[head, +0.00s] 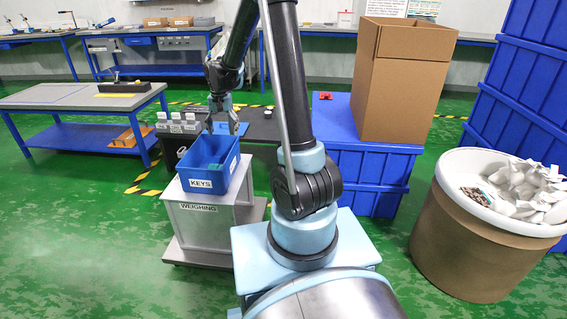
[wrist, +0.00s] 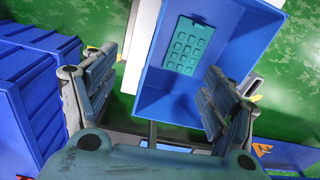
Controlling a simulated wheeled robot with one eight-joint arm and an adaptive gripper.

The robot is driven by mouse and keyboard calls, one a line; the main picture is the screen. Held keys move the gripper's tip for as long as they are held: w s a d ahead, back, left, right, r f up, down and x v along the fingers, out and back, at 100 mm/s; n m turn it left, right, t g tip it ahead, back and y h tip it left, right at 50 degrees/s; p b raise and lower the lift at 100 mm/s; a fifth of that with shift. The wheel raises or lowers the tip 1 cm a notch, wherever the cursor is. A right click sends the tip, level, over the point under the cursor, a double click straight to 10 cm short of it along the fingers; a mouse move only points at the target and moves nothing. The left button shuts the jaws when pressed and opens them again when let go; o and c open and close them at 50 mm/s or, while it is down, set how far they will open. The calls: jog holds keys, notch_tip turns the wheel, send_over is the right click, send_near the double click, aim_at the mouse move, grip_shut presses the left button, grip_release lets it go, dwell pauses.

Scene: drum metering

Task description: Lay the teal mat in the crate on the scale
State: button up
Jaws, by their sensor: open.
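The teal mat (wrist: 188,45), a flat rectangle with rows of square marks, lies inside the blue crate (wrist: 183,102) in the wrist view, apparently flat on its floor. My gripper (head: 222,126) is open above the crate's far end. In the wrist view its two fingers (wrist: 158,65) are spread wide, with nothing held between them and the mat beyond them.
Blue containers (head: 365,165) with a cardboard box (head: 402,75) on top stand right of my arm. A brown drum (head: 465,240) of white pieces is at far right. A blue workbench (head: 80,105) is at left.

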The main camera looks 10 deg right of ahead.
jog(key=s+d+r+n, duration=0.1)
jog(key=s+d+r, duration=0.25)
jog(key=s, duration=0.25)
jog(key=s+d+r+t, duration=0.1)
jog(key=s+d+r, duration=0.25)
jog(key=s, duration=0.25)
jog(key=s+d+r+n, duration=0.1)
jog(key=s+d+r, duration=0.1)
jog(key=s+d, duration=0.4)
jog(key=s+d+f, duration=0.2)
jog(key=s, duration=0.7)
jog(key=s+d+f+n, duration=0.1)
jog(key=s+d+f, duration=0.2)
jog(key=s, duration=0.5)
jog(key=shift+s+f+t, duration=0.2)
jog(key=shift+s+t, duration=0.15)
jog(key=shift+t, duration=0.05)
jog(key=shift+d, duration=0.1)
